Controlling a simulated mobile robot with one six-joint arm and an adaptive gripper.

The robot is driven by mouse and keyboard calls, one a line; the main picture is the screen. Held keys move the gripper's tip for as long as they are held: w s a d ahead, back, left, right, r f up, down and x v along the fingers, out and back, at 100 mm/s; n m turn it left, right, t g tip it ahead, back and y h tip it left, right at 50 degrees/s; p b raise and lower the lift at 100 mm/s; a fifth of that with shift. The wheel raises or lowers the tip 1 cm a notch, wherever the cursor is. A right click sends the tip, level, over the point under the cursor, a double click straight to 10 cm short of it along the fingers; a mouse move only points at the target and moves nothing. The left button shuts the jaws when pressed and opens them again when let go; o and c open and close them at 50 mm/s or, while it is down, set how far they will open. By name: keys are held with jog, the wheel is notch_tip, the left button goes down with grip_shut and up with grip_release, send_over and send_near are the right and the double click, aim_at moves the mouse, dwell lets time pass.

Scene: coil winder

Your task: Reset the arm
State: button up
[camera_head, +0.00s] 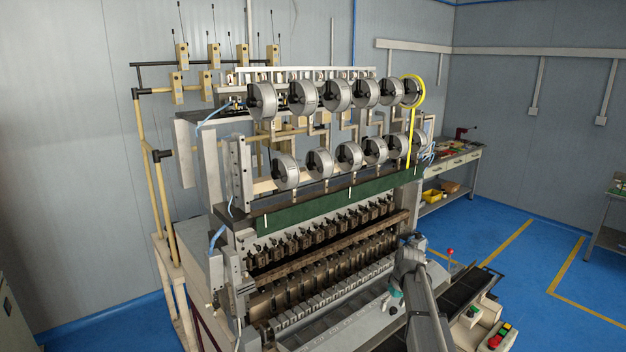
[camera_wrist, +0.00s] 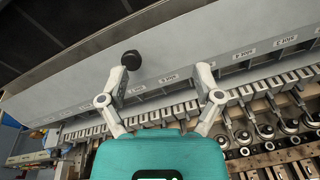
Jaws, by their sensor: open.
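My gripper (camera_wrist: 161,78) is open in the wrist view, with its two light fingers spread wide and nothing between them. Its teal body fills the bottom of that view. In the head view my arm rises from the lower right, and its end is low in front of the right part of the coil winder (camera_head: 290,213). The fingertips are too small to make out there. In the wrist view the fingers lie over the winder's pale labelled front panel (camera_wrist: 235,45), beside a black knob. I cannot tell whether they touch it.
Two rows of grey wheels top the winder, one ringed yellow (camera_head: 421,91). A control box with red and green buttons (camera_head: 496,337) stands at the lower right. A workbench (camera_head: 451,165) stands behind. Blue floor (camera_head: 520,255) is clear to the right.

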jog(key=s+a+f+m+b, duration=0.1)
jog(key=s+a+f, duration=0.1)
jog(key=s, duration=0.6)
jog(key=s+a+f+m+h+b, duration=0.1)
jog(key=s+a+b, duration=0.1)
jog(key=s, duration=0.7)
jog(key=s+a+f+m+g+b, duration=0.1)
jog(key=s+a, duration=0.3)
jog(key=s, duration=0.4)
jog(key=shift+s+f+m+b, duration=0.35)
jog(key=shift+s+f+m, duration=0.05)
jog(key=shift+f, duration=0.45)
jog(key=shift+c, duration=0.3)
